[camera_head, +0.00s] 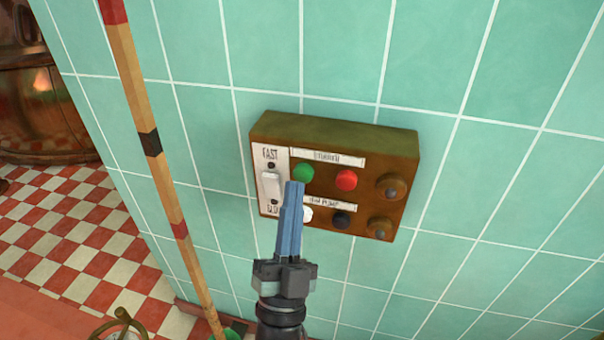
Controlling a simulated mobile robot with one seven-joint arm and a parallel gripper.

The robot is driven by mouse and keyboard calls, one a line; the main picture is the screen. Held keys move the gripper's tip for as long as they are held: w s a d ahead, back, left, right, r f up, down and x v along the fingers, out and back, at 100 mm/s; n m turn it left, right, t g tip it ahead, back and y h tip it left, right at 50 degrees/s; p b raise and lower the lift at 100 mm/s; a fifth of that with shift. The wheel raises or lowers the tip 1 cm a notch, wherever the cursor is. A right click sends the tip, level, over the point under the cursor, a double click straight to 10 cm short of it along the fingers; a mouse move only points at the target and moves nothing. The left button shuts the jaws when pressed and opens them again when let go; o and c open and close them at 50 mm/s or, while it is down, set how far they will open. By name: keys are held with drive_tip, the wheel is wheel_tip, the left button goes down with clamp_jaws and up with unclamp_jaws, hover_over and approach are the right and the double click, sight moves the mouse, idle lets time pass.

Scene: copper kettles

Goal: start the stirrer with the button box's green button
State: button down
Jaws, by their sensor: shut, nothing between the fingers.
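The button box (330,130) is a brown box on the green tiled wall, in the middle of the head view. The green button (303,173) is at its upper left, under a label strip whose text is hard to read. A red button (347,180) is to its right. My gripper (294,186) is shut and empty. Its blue fingers point up at the box, with the tips just below the green button in the picture. I cannot tell whether they touch it. The fingers partly hide the lower label and the area beside the white button (307,214).
A white switch (271,187) marked FAST at its top sits left of the green button. A black button (341,220) and two round knobs (391,187) are on the right. A striped pole (160,165) leans left of the box. A copper kettle (35,110) stands far left.

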drive_tip(key=shift+w+d, duration=0.1)
drive_tip(key=shift+w, duration=0.1)
drive_tip(key=shift+w+b, duration=0.25)
drive_tip(key=shift+b, duration=0.1)
drive_tip(key=shift+w+d+b, duration=0.2)
drive_tip(key=shift+w+b, duration=0.15)
drive_tip(key=shift+w, duration=0.05)
idle(0.7)
idle(0.4)
drive_tip(key=shift+s+a+p, duration=0.3)
drive_tip(key=shift+s, duration=0.55)
drive_tip(key=s, duration=0.1)
drive_tip(key=s+a+p, duration=0.1)
drive_tip(key=s, duration=0.2)
drive_tip(key=shift+s+a+p, duration=0.25)
drive_tip(key=shift+s+p, duration=0.05)
drive_tip(key=shift+s, duration=0.05)
idle(0.4)
